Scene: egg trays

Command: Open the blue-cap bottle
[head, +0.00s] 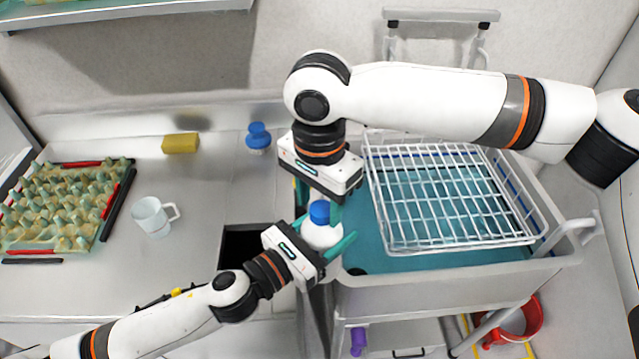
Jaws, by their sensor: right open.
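The bottle has a white body (322,236) and a blue cap (320,211). It appears near the middle of the head view, by the gap between the counter and the cart. My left gripper (326,242) comes from below left, with its green fingers on both sides of the white body, shut on it. My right gripper (318,203) comes from above, open, with its fingers spread on either side of the blue cap. Whether a right finger touches the cap cannot be told. My grippers hide part of the bottle, including its base.
A white wire rack (455,245) lies over the teal-lined cart at right. A white mug (152,217), a yellow sponge (180,143), a blue-topped brush (258,137) and an egg tray (62,207) are on the counter. A dark opening (243,246) lies left of the bottle.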

